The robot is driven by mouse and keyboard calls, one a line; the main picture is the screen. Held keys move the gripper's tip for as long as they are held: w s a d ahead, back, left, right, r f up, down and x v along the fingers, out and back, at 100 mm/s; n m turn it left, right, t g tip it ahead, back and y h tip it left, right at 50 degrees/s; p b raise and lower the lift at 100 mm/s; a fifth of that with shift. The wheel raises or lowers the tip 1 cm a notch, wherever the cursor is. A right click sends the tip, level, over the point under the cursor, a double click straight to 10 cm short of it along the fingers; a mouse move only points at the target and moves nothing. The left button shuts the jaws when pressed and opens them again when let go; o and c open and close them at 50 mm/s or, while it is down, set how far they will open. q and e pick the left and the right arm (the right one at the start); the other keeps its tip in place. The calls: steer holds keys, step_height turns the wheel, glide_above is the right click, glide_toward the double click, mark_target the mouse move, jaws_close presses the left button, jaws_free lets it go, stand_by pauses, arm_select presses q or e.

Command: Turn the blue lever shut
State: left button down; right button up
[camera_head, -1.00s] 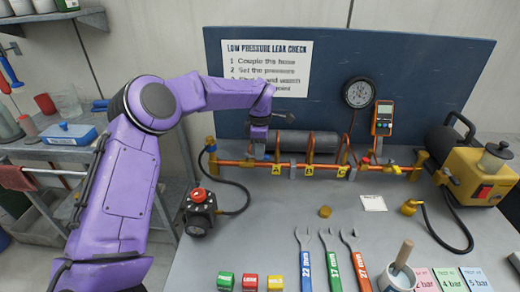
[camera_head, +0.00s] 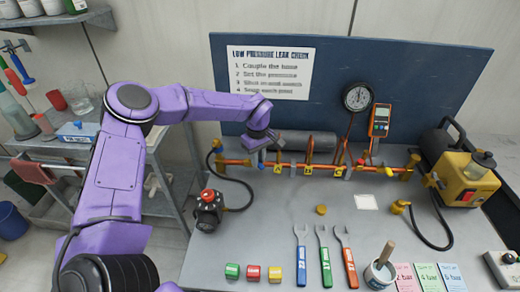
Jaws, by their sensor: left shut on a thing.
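The copper pipe run (camera_head: 325,166) crosses the back of the bench in front of the dark blue board. My left gripper (camera_head: 261,148) reaches down onto its left part and is shut on the blue lever (camera_head: 262,157). Only a small bit of the lever shows below the gripper; its exact angle is hard to tell, and the fingers hide the rest. My right gripper is not in view.
A red lever (camera_head: 361,161) is farther right on the pipes. A black gauge (camera_head: 357,97) and orange meter (camera_head: 380,119) hang behind. A yellow pump (camera_head: 464,177) stands at right. Wrenches (camera_head: 324,262) and coloured blocks (camera_head: 253,272) lie in front. The bench middle is mostly clear.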

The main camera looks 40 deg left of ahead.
arm_select(q)
steer(key=shift+s+a+f+m+p, duration=0.1)
steer(key=shift+s+a+m+p, duration=0.15)
steer(key=shift+s+m+p, duration=0.75)
steer(key=shift+w+a+f+m+p, duration=0.1)
steer(key=shift+a+m+p, duration=0.35)
steer(key=shift+m, duration=1.2)
steer(key=shift+s+a+f+m+p, duration=0.1)
steer(key=shift+s+m+p, duration=0.45)
steer(key=shift+m+p, duration=0.6)
steer(key=shift+m, duration=0.3)
steer(key=c, duration=1)
jaws_free()
steer(key=shift+c, duration=0.2)
steer(key=shift+w+a, duration=0.1)
steer(key=shift+w, duration=0.05)
steer(key=shift+r, duration=0.15)
step_height(320, 180, up, 10)
steer(key=b, duration=0.2)
steer(key=shift+r, duration=0.15)
